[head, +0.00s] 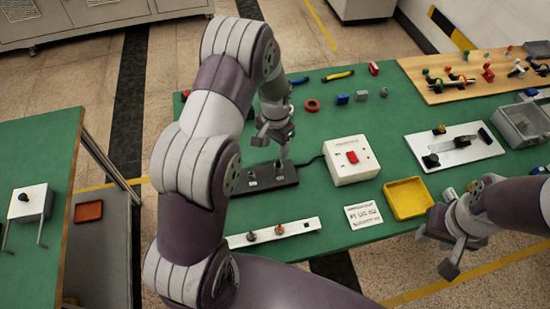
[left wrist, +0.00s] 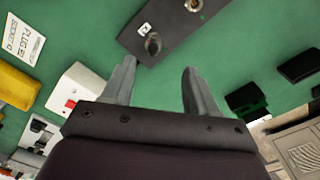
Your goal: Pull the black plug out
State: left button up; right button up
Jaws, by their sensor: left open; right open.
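A black socket panel (head: 262,188) lies on the green table, and it also shows in the left wrist view (left wrist: 165,22). A small dark round piece, seemingly the black plug (left wrist: 153,43), sits on the panel beside a white icon; a silver round fitting (left wrist: 193,5) is farther along. My left gripper (head: 275,143) is above the panel with its fingers pointing down. In the left wrist view its jaws (left wrist: 156,78) are apart and empty, with the dark piece just beyond the tips. My right gripper (head: 452,252) is open and empty at the table's front right.
A white box (head: 350,168) with a red switch stands right of the panel, a black cable running from it. A yellow tray (head: 406,198), a printed card (head: 363,215) and a white strip (head: 270,236) lie nearby. Small parts lie behind.

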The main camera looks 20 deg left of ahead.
aim_at(279, 161)
pick_arm(q)
jog(key=f, duration=0.2)
jog(key=d+f, duration=0.1)
jog(key=f+p, duration=0.1)
jog(key=f, duration=0.1)
jog(key=shift+d+f, duration=0.35)
jog(key=shift+a+f, duration=0.2)
jog(key=shift+f, duration=0.8)
jog(key=shift+a+f, duration=0.25)
jog(key=shift+f, duration=0.1)
jog(key=shift+d, duration=0.25)
jog(key=shift+c, duration=0.6)
jog(key=shift+r, duration=0.1)
jog(key=c, duration=0.5)
grip_shut()
jog(key=shift+c, duration=0.4)
grip_release()
grip_shut()
pick_arm(e)
jog(key=shift+d+r, duration=0.75)
jog(key=shift+r, duration=0.05)
